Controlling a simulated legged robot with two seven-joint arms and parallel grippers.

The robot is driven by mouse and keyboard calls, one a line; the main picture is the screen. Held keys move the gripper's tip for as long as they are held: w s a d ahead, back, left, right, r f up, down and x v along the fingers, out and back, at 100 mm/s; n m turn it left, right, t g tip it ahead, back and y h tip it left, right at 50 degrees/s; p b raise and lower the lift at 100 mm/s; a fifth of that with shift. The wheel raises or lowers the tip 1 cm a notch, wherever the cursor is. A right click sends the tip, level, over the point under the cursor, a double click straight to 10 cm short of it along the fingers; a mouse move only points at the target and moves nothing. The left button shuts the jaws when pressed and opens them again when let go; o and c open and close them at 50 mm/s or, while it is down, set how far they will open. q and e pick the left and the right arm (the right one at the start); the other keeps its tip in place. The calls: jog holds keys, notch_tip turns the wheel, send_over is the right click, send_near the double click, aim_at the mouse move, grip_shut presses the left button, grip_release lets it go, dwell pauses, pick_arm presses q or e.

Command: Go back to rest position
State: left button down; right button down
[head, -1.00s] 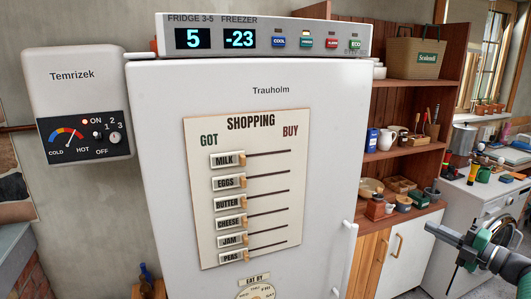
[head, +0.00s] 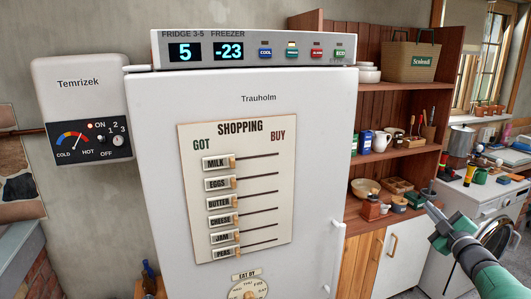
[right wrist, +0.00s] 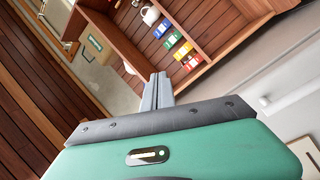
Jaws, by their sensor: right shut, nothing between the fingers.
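My right gripper (head: 431,207) is at the right edge of the head view, in front of the shelf unit and the white washing machine. Its fingers are together with nothing between them, which also shows in the right wrist view (right wrist: 157,90). It is apart from the white fridge (head: 160,130). My left gripper is in neither view.
The shopping board (head: 238,180) on the fridge has several sliders, all at the left. A white heater box (head: 82,110) hangs on the wall at left. A wooden shelf (head: 390,150) with jars stands right of the fridge, beside a washing machine (head: 490,235).

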jog(key=s+a+f+m+g+h+p, duration=0.1)
jog(key=s+a+f+m+g, duration=0.35)
jog(key=s+a+f, duration=0.3)
jog(key=s+a+f+m+g+h+p, duration=0.2)
jog(key=s+a+f+m+g, duration=0.3)
jog(key=a, duration=0.4)
jog(key=s+a+f+g+y, duration=0.1)
jog(key=s+a+f+g, duration=0.1)
jog(key=s, duration=0.6)
jog(key=s+a+f+m+g+p, duration=0.1)
jog(key=s+a+f+g, duration=0.1)
jog(key=s+a+f, duration=0.3)
jog(key=s+a+f+m+g+y, duration=0.1)
jog(key=s+a+f+g, duration=0.2)
jog(key=s, duration=1)
jog(key=a, duration=0.3)
jog(key=shift+s+f+y, duration=0.25)
jog(key=shift+f+y, duration=0.05)
jog(key=shift+f, duration=0.05)
jog(key=shift+a, duration=0.2)
jog(key=shift+w+d, duration=0.1)
jog(key=shift+d, duration=0.05)
